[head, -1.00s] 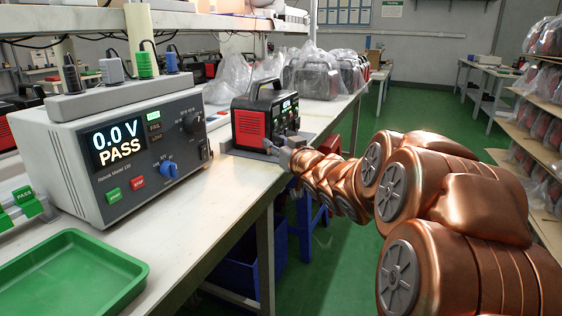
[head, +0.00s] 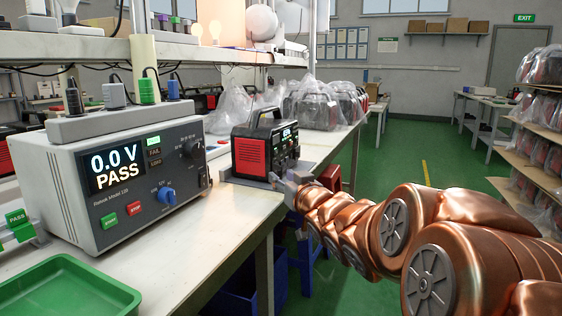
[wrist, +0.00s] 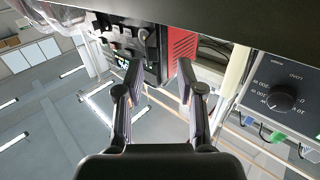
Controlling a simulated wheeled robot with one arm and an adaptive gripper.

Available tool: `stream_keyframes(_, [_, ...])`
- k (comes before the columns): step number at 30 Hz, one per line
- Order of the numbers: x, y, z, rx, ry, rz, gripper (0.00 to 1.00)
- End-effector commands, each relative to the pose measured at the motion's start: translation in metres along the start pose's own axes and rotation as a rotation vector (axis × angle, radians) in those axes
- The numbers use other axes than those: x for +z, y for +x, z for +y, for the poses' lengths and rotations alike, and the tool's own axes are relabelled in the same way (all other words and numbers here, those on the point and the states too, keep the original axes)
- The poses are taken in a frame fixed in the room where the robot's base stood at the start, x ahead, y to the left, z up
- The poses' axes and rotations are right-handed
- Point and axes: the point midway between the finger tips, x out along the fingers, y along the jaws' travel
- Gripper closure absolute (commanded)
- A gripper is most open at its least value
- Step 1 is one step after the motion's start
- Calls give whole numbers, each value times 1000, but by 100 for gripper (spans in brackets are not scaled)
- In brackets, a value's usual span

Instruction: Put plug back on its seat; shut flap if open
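The power station (head: 262,150), a black box with a red side and a carry handle, stands on a grey base near the bench's right edge. My gripper (head: 284,183) is low beside its front in the head view, and the arm hides part of that front. In the wrist view, which is turned upside down, my gripper (wrist: 158,72) is open. Its fingers are apart, with the station's black front panel (wrist: 122,35) beyond them. I see nothing held between them. I cannot make out the task's plug, its seat or a flap for certain.
A grey tester (head: 70,190) reads 0.0 V PASS, with a black, a grey, a green (head: 149,91) and a blue plug on top. A green tray (head: 70,290) lies in front. Bagged units (head: 315,103) stand behind the station. The floor to the right is open.

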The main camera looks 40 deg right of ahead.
Motion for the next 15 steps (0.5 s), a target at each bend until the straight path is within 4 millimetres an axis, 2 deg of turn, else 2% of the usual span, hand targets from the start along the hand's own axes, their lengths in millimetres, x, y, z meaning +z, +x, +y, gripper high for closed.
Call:
stream_keyframes(8, [-3, -30, 0, 2, 1, -1, 62])
stream_keyframes(15, [-11, -27, -3, 23, -5, -71, 62])
